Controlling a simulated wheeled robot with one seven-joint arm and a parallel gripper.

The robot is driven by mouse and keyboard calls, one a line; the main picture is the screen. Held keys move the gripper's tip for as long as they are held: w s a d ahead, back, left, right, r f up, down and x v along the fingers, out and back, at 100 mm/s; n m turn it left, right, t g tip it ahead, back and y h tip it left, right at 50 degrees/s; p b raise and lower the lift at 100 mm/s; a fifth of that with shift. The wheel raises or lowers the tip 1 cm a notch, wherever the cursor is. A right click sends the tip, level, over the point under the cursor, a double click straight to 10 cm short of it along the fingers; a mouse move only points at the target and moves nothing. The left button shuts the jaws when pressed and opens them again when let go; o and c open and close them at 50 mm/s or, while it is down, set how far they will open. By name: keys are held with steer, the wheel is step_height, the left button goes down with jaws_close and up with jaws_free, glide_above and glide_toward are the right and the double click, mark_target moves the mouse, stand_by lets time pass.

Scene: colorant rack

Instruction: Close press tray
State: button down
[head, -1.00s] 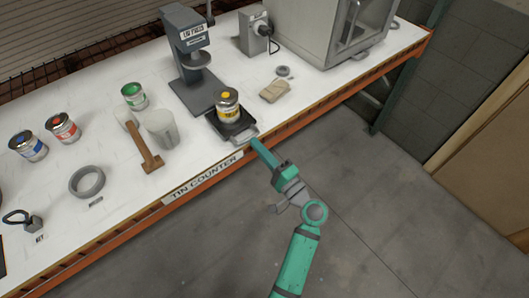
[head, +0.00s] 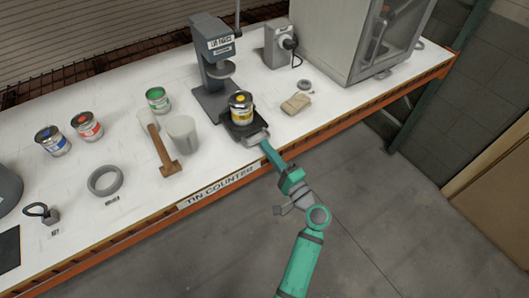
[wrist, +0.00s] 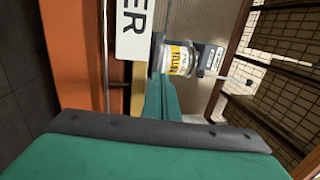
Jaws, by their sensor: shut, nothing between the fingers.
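The grey tin press (head: 212,62) stands near the middle of the white counter. Its dark tray (head: 232,131) sits in front of the press, toward the counter's front edge, and carries an upright tin with a yellow label (head: 241,108). The tray's light handle (head: 257,138) faces the front edge. My gripper (head: 265,147) is shut and empty, with its tips at the handle; I cannot tell whether they touch. In the wrist view the shut teal fingers (wrist: 163,96) point toward the tin (wrist: 176,60) and hide the handle.
A large grey cabinet (head: 345,40) stands at the back right. The floor in front is clear.

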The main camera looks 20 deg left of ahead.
steer(key=shift+s, duration=0.1)
steer(key=v, duration=1.4)
steer(key=shift+s+a+r+g+h, duration=1.1)
steer(key=shift+s+r+g+h, duration=0.15)
steer(key=shift+r, duration=0.75)
glide_toward(246, 136)
steer(key=shift+s+a+f, duration=0.1)
steer(key=shift+a+f, duration=0.15)
steer(key=shift+f, duration=0.6)
steer(key=shift+w+a+r, duration=0.1)
steer(key=shift+w+a, duration=0.3)
steer(key=shift+w, duration=0.1)
steer(key=x, duration=0.6)
steer(key=r+x, duration=0.1)
steer(key=x, duration=0.2)
steer(key=shift+w+r, duration=0.1)
steer(key=shift+r, duration=0.05)
